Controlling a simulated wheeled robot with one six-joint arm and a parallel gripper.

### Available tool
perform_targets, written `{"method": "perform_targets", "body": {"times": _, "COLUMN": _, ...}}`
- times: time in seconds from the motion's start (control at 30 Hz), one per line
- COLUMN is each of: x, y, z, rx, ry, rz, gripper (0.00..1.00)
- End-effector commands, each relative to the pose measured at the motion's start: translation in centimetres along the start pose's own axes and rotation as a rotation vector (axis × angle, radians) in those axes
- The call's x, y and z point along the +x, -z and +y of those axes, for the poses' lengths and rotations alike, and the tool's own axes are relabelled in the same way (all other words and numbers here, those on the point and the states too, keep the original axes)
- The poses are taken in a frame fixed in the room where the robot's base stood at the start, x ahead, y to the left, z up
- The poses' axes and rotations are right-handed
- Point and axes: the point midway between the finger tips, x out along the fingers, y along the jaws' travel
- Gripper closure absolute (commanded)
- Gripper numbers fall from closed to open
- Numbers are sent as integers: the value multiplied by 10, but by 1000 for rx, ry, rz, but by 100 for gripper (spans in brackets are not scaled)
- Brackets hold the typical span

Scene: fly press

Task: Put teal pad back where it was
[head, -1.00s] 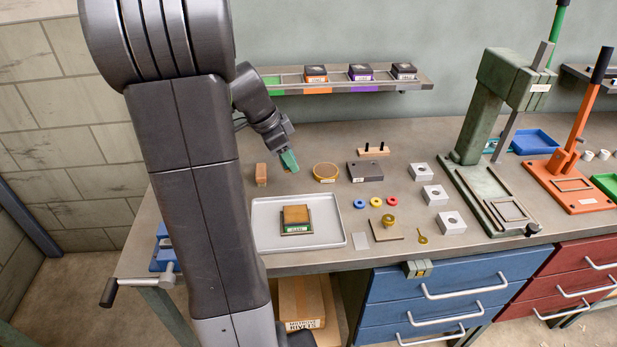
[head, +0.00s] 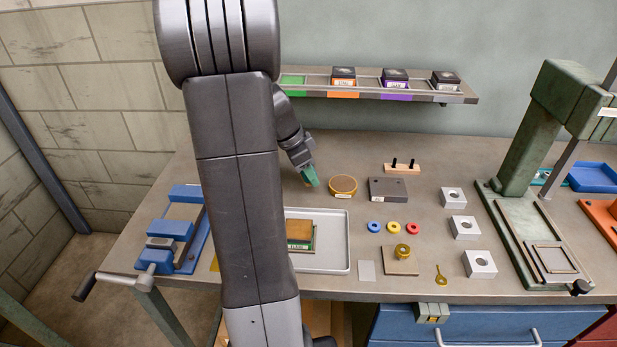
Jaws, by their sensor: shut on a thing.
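My gripper (head: 306,168) hangs above the back part of the bench, left of the round tan-topped tin. It is shut on the teal pad (head: 310,176), which shows as a small tilted teal piece at the gripper's tip. The fingers are small and partly hidden by the wrist. The pad appears held clear of the bench top (head: 420,145), though its exact height is hard to tell.
The round tin (head: 343,186) and a dark block (head: 388,189) stand right of my gripper. A grey tray (head: 335,258) holds a brown block on a green-edged plate, partly behind my arm. A blue vise (head: 185,225) is left, the green press (head: 530,140) right. A shelf (head: 300,92) hangs behind.

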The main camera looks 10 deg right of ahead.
Motion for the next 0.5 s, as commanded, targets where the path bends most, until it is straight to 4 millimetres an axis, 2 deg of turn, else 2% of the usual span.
{"method": "perform_targets", "body": {"times": 0.03, "x": 9, "y": -4, "z": 1, "rx": -2, "ry": -6, "rz": -1, "gripper": 75}}
{"method": "perform_targets", "body": {"times": 0.17, "x": 22, "y": -9, "z": 0, "rx": -2, "ry": -3, "rz": 0, "gripper": 75}}
{"method": "perform_targets", "body": {"times": 0.5, "x": 26, "y": -10, "z": 0, "rx": 0, "ry": -1, "rz": 0, "gripper": 75}}
